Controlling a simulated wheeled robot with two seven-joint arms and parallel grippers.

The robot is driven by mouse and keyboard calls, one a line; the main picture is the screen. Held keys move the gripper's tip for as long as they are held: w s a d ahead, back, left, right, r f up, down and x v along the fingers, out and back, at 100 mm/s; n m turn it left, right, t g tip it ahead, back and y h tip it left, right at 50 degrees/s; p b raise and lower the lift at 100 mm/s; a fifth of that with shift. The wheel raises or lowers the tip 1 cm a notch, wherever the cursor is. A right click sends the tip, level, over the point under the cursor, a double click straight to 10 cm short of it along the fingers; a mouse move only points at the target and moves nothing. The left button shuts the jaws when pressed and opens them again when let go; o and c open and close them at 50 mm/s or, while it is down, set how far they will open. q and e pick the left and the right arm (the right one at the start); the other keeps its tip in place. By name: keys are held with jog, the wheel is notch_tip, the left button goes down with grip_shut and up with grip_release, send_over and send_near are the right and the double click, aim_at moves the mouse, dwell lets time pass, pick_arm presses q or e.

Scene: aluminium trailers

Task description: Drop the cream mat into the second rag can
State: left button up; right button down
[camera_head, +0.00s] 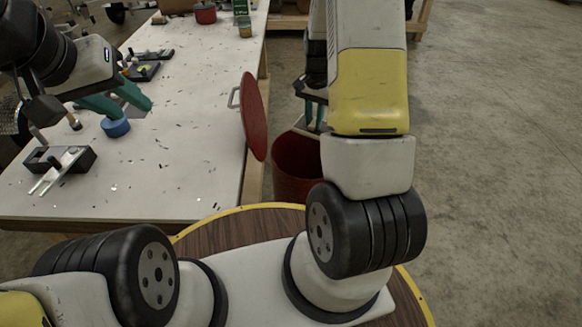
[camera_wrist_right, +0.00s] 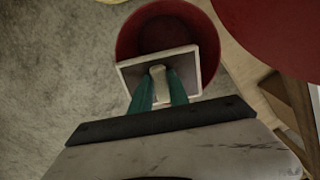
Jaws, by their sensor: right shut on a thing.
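My right gripper (camera_wrist_right: 160,84) is shut on the cream mat (camera_wrist_right: 133,76), a small square piece with a pale rim. In the right wrist view, the mat is over the open mouth of a red rag can (camera_wrist_right: 128,42) and covers part of it. In the head view, my right arm hides most of the gripper, and the red can (camera_head: 293,165) stands beside the table. The can's red lid (camera_head: 254,118) is raised on edge by the table's side. My left gripper (camera_head: 128,108) is open over the table, its teal fingers apart near a blue roll.
The white table (camera_head: 185,135) carries the blue roll (camera_head: 115,127), a black and metal tool (camera_head: 58,162), small scattered bits, and a red pot (camera_head: 205,13) at the far end. Concrete floor (camera_head: 490,120) is clear at right.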

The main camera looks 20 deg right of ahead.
aim_at(313, 133)
jog(key=shift+w+d+f, duration=0.15)
jog(key=shift+w+f, duration=0.05)
jog(key=shift+f, duration=2.75)
jog(key=c, duration=1.2)
grip_release()
notch_tip(313, 133, up, 8)
jog(key=shift+f, duration=0.1)
